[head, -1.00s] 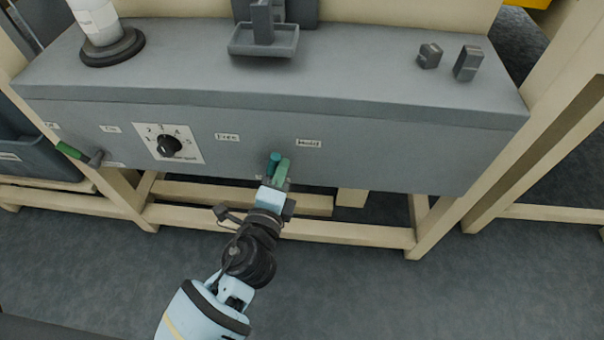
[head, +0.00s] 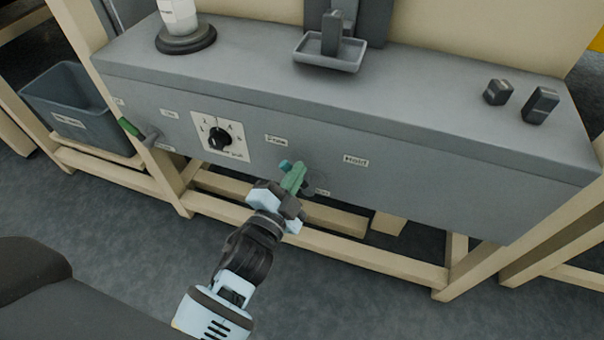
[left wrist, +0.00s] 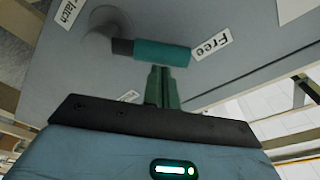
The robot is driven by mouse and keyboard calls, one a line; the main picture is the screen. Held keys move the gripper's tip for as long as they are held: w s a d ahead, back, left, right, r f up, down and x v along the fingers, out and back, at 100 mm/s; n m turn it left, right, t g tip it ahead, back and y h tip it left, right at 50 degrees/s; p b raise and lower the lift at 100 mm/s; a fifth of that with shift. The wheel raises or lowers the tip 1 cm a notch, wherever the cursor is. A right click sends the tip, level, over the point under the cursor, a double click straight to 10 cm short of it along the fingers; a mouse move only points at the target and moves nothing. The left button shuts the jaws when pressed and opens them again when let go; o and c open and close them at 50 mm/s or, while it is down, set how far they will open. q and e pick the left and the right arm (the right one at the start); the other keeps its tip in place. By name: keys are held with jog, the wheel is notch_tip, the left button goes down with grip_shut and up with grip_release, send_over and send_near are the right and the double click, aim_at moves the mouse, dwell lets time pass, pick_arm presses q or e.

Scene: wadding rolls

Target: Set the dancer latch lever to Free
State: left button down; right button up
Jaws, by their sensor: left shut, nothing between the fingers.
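The dancer latch lever has a teal grip (head: 286,165) on the front of the grey cabinet. It also shows in the left wrist view (left wrist: 162,52), pointing from its round grey pivot toward the Free label (left wrist: 212,43), with its tip close beside it. In the head view, the Free label (head: 276,140) is above and left of the lever, and the Hold label (head: 356,159) is to its right. My left gripper (head: 295,178) is shut and empty. Its green fingers (left wrist: 163,86) are right at the grip's side; I cannot tell whether they touch. My right gripper is out of view.
A dial on a white plate (head: 220,138) and a green-handled lever (head: 131,128) are to the left on the cabinet front. A grey tray (head: 329,52) and two dark blocks sit on top. A bin (head: 73,108) stands at far left. Beige beams run below.

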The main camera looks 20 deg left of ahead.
pick_arm(q)
jog(key=shift+a+f+n, duration=0.1)
jog(key=shift+a+n, duration=0.1)
jog(key=shift+n, duration=0.2)
jog(key=shift+a+n, duration=0.15)
jog(key=shift+n, duration=0.15)
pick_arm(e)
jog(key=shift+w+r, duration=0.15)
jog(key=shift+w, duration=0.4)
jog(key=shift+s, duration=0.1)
